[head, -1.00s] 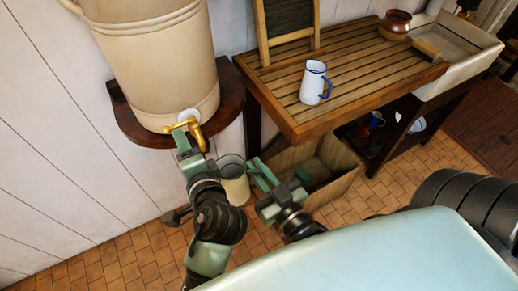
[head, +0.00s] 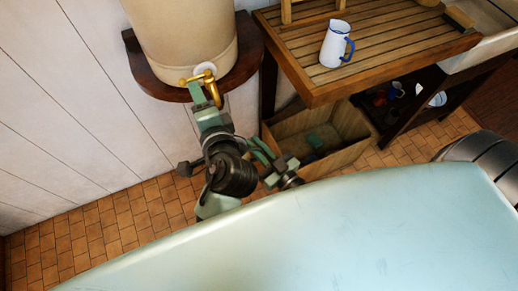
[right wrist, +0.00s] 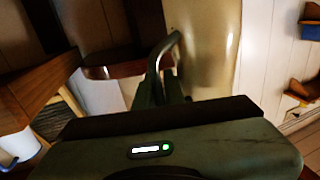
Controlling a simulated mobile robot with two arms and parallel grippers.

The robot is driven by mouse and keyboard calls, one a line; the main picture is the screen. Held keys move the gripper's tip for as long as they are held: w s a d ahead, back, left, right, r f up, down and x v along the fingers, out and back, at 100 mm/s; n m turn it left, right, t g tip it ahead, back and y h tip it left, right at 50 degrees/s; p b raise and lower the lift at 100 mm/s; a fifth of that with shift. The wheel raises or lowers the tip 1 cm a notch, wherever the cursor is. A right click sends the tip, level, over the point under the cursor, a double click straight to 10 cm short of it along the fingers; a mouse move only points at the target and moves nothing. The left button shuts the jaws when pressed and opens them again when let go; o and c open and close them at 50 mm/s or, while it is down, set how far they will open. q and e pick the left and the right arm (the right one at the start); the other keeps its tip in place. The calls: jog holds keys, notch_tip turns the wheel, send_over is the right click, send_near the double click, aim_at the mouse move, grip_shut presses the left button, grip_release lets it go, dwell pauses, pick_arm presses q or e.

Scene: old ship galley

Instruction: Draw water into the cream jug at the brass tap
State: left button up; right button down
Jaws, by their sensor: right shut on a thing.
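The brass tap (head: 214,92) sticks out low on the front of a big cream urn (head: 185,40). My left gripper (head: 196,96) is up against the tap's lever; whether its jaws are open or shut I cannot tell. My right gripper (head: 262,152) is lower and to the right, partly behind the left arm. In the right wrist view its fingers (right wrist: 160,88) are shut on the grey curved handle of the cream jug (right wrist: 218,50), whose glossy side fills the upper middle. In the head view the jug is hidden behind my left wrist, and its inside does not show.
The urn stands on a dark rounded wall shelf (head: 248,62). A slatted wooden counter (head: 385,50) at the right carries a white jug with a blue handle (head: 335,44). A wooden crate (head: 335,158) stands on the tiled floor below. Tiled floor at the left is clear.

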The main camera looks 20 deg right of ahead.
aim_at(192, 79)
jog(key=w, duration=1.2)
jog(key=shift+w, duration=0.2)
dwell(0.4)
pick_arm(q)
jog(key=c, duration=0.4)
jog(key=shift+w+a+f+m+h, duration=0.25)
jog(key=shift+a+f+m+h, duration=0.45)
jog(key=shift+h, duration=0.4)
jog(key=shift+c, duration=0.5)
jog(key=w+h, duration=0.1)
jog(key=w, duration=0.2)
jog(key=w+d+f+m+h, duration=0.1)
jog(key=w, duration=0.2)
jog(key=w+d+m+h, duration=0.1)
jog(key=w+h, duration=0.1)
jog(key=w, duration=0.2)
jog(key=shift+w+d+f, duration=0.1)
jog(key=shift+f, duration=0.2)
